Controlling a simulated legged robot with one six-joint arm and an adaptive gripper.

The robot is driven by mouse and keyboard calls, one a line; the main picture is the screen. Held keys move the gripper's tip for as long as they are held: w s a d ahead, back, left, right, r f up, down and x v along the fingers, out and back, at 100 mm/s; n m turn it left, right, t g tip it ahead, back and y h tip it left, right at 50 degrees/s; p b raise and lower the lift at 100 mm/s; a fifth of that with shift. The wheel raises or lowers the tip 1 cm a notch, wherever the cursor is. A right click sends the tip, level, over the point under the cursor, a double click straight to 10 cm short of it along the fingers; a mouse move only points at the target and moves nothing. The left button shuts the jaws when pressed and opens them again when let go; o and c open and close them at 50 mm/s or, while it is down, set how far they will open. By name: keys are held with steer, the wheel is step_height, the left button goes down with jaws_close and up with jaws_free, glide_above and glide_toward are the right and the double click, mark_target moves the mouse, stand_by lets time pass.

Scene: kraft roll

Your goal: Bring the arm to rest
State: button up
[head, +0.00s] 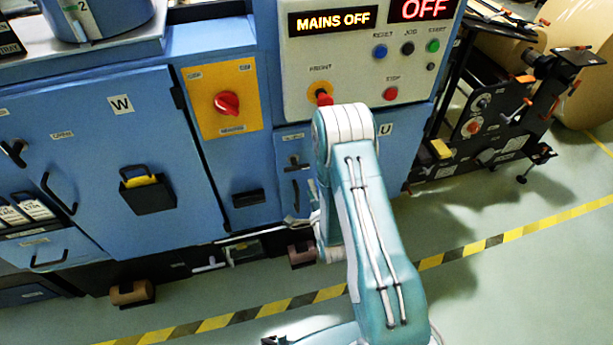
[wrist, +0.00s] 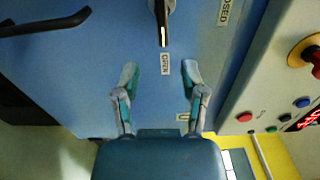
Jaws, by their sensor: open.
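My gripper (wrist: 161,76) shows in the wrist view with its two fingers spread wide and nothing between them. A blue cabinet face (wrist: 90,70) fills the view beyond it. A dark rotary handle (wrist: 162,18) is above the fingertips, with an OPEN label (wrist: 165,63) below it. I cannot tell the exact gap between fingers and face. In the head view my teal and white arm rises in front of the machine, its bend before the control panel (head: 296,83); my gripper cannot be made out there.
The panel displays read MAINS OFF (head: 333,20) and OFF (head: 424,10). A red rotary switch (head: 227,104) sits on a yellow plate. A red button (head: 323,98) is close beside my arm's bend. Striped floor tape (head: 480,246) crosses open green floor at right.

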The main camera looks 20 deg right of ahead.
steer(key=s, duration=0.2)
steer(key=shift+s, duration=0.35)
steer(key=w+r+n+g, duration=0.3)
steer(key=w+r+n, duration=0.2)
steer(key=r, duration=0.6)
steer(key=s+r+n+g, duration=0.3)
steer(key=s+r+n, duration=0.1)
steer(key=r, duration=0.6)
steer(key=s+a+r+n+g, duration=0.1)
steer(key=s+r+n+g, duration=0.2)
steer(key=s, duration=1)
steer(key=s+a+r+n+g, duration=0.1)
steer(key=s+r+n+g, duration=0.2)
steer(key=s+r+n, duration=0.3)
steer(key=s+r, duration=0.3)
steer(key=s, duration=0.4)
steer(key=shift+a, duration=0.2)
